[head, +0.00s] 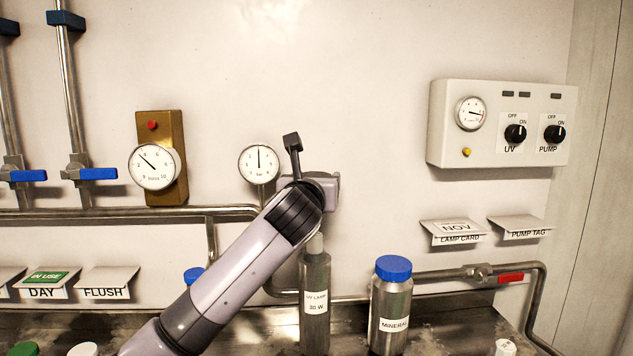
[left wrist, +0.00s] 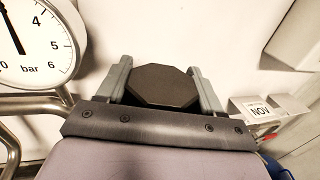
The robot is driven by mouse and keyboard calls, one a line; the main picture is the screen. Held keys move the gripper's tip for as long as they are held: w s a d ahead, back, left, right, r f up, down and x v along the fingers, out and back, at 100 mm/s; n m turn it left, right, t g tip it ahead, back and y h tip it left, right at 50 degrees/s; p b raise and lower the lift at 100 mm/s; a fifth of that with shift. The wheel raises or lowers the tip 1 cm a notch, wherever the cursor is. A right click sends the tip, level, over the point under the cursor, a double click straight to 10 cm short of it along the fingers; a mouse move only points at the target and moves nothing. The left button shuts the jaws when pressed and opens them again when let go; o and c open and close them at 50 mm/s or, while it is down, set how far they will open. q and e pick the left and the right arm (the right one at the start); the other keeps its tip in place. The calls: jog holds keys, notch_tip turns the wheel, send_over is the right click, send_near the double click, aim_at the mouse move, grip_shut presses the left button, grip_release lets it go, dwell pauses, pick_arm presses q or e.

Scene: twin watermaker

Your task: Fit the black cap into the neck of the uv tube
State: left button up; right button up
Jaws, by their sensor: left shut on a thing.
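The black cap (left wrist: 165,87) is a dark eight-sided piece between the two grey fingers of my left gripper (left wrist: 159,66) in the left wrist view. The gripper is shut on it. In the head view the hand of my left gripper (head: 322,190) is above the uv tube (head: 315,285), and its fingers and the cap are hidden there. The tube is an upright metal cylinder labelled UV LAMP 30 W, with a narrower pale neck (head: 316,243) at its top. The neck's opening is not visible. My right gripper is not in view.
A blue-capped MINERAL bottle (head: 391,305) stands right of the tube. Another blue cap (head: 193,275) shows behind my arm. Pipes (head: 120,213) and a round gauge (head: 258,163) are on the wall nearby. A control box (head: 500,125) hangs at upper right.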

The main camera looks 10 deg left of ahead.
pick_arm(q)
jog(key=shift+f, duration=0.1)
jog(key=shift+f, duration=1.55)
dwell(0.8)
jog(key=shift+f+b, duration=0.95)
jog(key=shift+f, duration=2.4)
jog(key=o, duration=1)
jog(key=shift+s, duration=0.1)
jog(key=shift+s+d+b, duration=0.2)
jog(key=shift+s+b, duration=0.2)
jog(key=shift+s, duration=3.1)
jog(key=shift+s, duration=0.1)
